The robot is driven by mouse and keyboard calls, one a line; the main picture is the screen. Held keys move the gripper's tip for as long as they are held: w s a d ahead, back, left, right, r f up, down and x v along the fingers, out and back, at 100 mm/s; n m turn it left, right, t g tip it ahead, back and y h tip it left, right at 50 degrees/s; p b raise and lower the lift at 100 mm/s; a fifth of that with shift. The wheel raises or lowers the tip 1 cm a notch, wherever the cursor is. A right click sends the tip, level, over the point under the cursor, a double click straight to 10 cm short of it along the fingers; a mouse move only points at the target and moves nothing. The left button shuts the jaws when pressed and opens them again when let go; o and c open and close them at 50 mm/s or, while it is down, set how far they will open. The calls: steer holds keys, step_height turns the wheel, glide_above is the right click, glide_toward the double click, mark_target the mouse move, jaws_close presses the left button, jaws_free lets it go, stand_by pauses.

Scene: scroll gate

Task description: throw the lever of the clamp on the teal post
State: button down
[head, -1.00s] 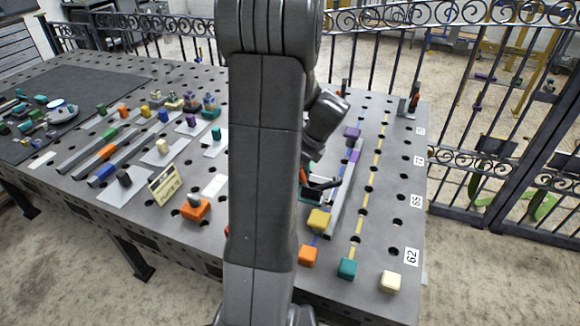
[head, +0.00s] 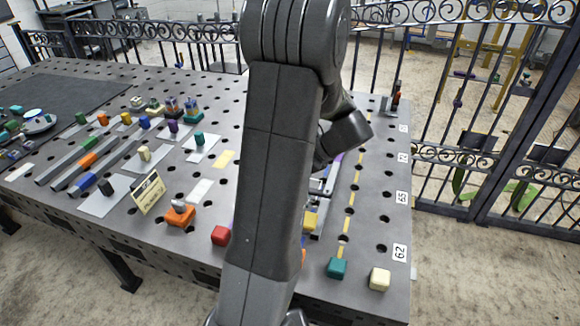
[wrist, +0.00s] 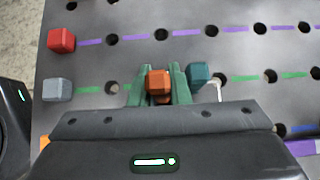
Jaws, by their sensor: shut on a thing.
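In the wrist view my gripper (wrist: 159,88) has its green fingers closed on either side of an orange block-like piece (wrist: 158,82), which looks like the clamp lever's grip. A teal block (wrist: 199,74), likely the top of the teal post, is just right of the fingers. A thin pale metal part (wrist: 216,91) shows beside it; the rest of the clamp is hidden under my gripper. In the head view my arm hides the fingertips and most of this spot.
A red cube (wrist: 61,40) and a grey-blue cube (wrist: 57,89) stand left on the perforated table. In the head view, yellow (head: 310,220), teal (head: 337,268) and cream (head: 380,279) cubes stand near the front edge. Another upright clamp (head: 393,100) is at the back right corner.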

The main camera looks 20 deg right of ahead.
steer(key=c, duration=1.4)
jaws_free()
steer(key=shift+o, duration=0.2)
steer(key=shift+d, duration=0.1)
steer(key=v, duration=1.3)
steer(key=shift+s+d+r+b, duration=0.15)
steer(key=shift+d+r+b, duration=0.05)
steer(key=shift+r+b, duration=0.1)
steer(key=shift+c, duration=0.5)
